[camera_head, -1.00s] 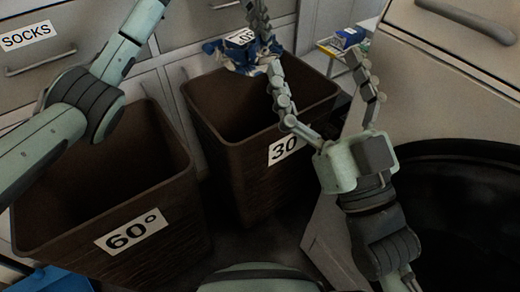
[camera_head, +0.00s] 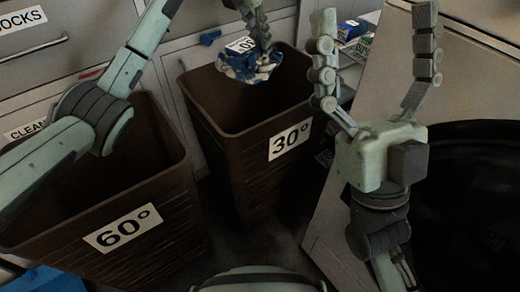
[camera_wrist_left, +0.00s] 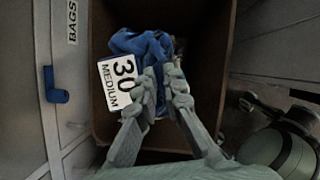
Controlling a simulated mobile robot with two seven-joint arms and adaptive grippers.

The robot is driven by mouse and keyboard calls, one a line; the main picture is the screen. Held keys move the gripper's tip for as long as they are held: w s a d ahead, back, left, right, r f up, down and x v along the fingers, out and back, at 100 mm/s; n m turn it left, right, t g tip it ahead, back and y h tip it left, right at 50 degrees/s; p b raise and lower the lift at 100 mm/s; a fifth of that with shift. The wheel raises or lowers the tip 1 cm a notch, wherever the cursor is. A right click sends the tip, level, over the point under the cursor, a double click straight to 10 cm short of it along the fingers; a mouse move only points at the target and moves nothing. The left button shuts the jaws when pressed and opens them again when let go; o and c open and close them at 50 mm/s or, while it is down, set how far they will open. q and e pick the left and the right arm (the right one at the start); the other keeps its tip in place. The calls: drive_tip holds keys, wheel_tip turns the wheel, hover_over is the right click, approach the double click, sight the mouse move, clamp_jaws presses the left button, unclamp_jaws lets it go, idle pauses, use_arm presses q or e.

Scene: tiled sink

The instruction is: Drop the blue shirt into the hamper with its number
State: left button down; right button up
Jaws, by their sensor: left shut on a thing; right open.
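The blue shirt (camera_head: 250,68), blue with pale patches, hangs crumpled from my left gripper (camera_head: 262,42). It is over the opening of the brown hamper marked 30° (camera_head: 245,170), toward its far side. A white tag on the shirt reads 30 MEDIUM in the left wrist view (camera_wrist_left: 119,82). There my left gripper (camera_wrist_left: 164,80) is shut on the shirt (camera_wrist_left: 150,47), with the hamper's inside below. My right gripper (camera_head: 372,65) is open and empty, to the right of the 30° hamper. The hamper's bottom is dark.
A second brown hamper marked 60° (camera_head: 165,215) stands to the left. Drawers with labels (camera_head: 25,18) line the back. A dark round opening (camera_head: 470,200) is at the right. Small packets (camera_head: 357,35) lie behind my right gripper. A blue item (camera_head: 45,280) is at lower left.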

use_arm(q)
drive_tip(key=c, duration=1.6)
unclamp_jaws()
drive_tip(key=shift+o, duration=0.2)
drive_tip(key=v, duration=1.2)
